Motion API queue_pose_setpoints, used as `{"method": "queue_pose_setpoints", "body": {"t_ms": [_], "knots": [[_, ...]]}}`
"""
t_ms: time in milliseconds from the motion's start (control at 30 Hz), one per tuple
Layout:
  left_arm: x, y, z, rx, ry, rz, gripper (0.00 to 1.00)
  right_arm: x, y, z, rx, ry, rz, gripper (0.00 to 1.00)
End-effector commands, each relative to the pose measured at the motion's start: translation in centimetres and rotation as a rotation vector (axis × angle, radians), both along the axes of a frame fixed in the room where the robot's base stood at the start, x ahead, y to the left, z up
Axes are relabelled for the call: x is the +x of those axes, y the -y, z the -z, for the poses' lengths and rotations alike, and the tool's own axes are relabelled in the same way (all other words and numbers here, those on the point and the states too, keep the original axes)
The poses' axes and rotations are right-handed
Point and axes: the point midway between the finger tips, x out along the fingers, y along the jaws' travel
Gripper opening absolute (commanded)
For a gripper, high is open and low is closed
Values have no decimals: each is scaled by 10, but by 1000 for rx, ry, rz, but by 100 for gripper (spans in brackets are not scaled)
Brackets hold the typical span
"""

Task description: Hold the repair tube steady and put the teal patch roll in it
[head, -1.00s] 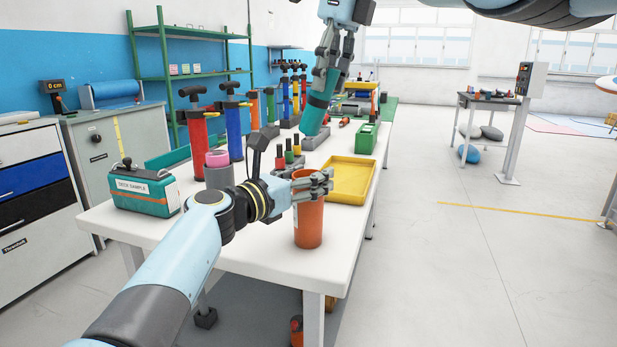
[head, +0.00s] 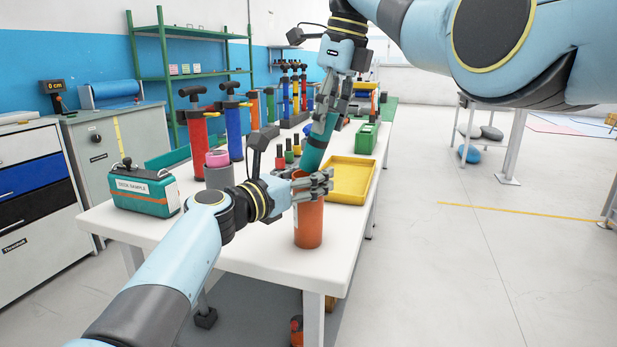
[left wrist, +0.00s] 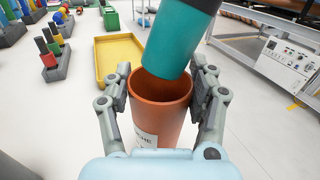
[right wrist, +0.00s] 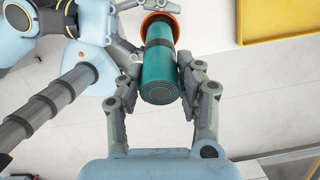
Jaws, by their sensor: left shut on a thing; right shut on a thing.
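The orange-brown repair tube (head: 309,224) stands upright near the front edge of the white table. My left gripper (head: 318,186) is shut around its upper part; the left wrist view shows a finger on each side of the tube (left wrist: 160,112). The teal patch roll (head: 313,153), with a dark band, is held tilted by my right gripper (head: 326,118). In the left wrist view the roll (left wrist: 180,42) has its lower end over the tube's mouth. In the right wrist view the roll (right wrist: 160,75) sits between my right fingers (right wrist: 160,80), with the tube's rim behind it. I cannot tell whether its end is inside.
A yellow tray (head: 350,180) lies just behind and right of the tube. A grey cylinder with a pink roll (head: 217,158) and a teal case (head: 146,190) stand to the left. Small coloured pegs (head: 289,152) stand behind. The table's right edge is close.

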Motion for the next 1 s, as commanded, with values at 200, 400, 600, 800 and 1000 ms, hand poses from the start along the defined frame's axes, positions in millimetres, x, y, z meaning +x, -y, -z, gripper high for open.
{"method": "queue_pose_setpoints", "body": {"t_ms": [200, 400, 600, 800, 1000], "knots": [[0, 0, 1, 1, -1, 0, 27, 0, 0, 16, 0, -1, 0, 4], [0, 0, 1, 1, -1, 0, 27, 0, 0, 24, 0, -1, 0, 4], [0, 0, 1, 1, -2, 0, 27, 0, 0, 25, 0, -1, 0, 4], [0, 0, 1, 1, -2, 0, 27, 0, 0, 25, 0, -1, -1, 53], [0, 0, 1, 1, -2, 0, 27, 0, 0, 25, 0, -1, 0, 62]]}}
